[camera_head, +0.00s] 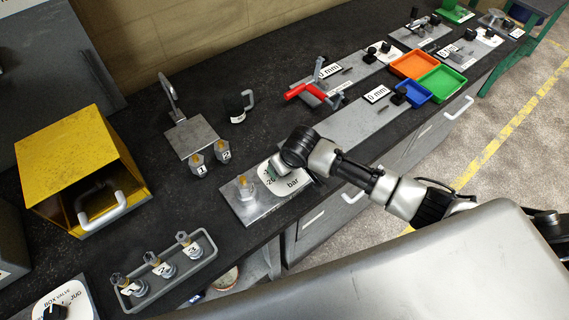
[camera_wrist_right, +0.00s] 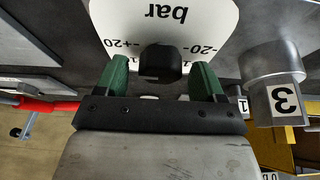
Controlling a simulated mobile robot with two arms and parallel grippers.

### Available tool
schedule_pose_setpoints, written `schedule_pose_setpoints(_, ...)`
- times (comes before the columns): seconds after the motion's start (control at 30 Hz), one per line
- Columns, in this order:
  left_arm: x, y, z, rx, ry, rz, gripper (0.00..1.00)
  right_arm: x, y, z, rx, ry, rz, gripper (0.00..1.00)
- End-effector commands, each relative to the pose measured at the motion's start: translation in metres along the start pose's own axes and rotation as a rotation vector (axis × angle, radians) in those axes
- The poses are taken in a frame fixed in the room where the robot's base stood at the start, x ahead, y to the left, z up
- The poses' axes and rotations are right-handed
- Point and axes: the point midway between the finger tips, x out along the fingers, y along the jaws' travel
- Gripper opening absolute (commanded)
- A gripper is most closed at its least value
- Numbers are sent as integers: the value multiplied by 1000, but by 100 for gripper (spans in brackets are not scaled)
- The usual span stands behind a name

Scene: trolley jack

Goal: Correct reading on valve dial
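The valve dial is a white plate (camera_head: 293,183) marked "bar" on a grey metal base (camera_head: 262,208) at the front edge of the bench. In the right wrist view the dial plate (camera_wrist_right: 172,18) appears upside down, with -20 and +20 marks. Its black knob (camera_wrist_right: 161,62) stands between and just beyond the green fingertips of my right gripper (camera_wrist_right: 160,78). The fingers are open, with a gap on either side of the knob. In the head view my right gripper (camera_head: 277,170) covers part of the dial and hides the knob. My left gripper is not in view.
A numbered fitting (camera_head: 245,188) stands beside the dial. A red-handled clamp (camera_head: 308,92) and orange (camera_head: 414,64), green (camera_head: 443,83) trays lie farther back.

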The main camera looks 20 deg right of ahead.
Motion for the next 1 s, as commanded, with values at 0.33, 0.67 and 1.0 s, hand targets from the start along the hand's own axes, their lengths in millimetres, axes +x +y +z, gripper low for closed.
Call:
schedule_pose_setpoints(0.33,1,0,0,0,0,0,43,-3,0,0,-2,0,-1,70)
schedule_pose_setpoints(0.67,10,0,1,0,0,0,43,-56,0,1,-4,3,0,70)
schedule_pose_setpoints(1.0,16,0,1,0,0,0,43,-104,0,0,-1,1,0,70)
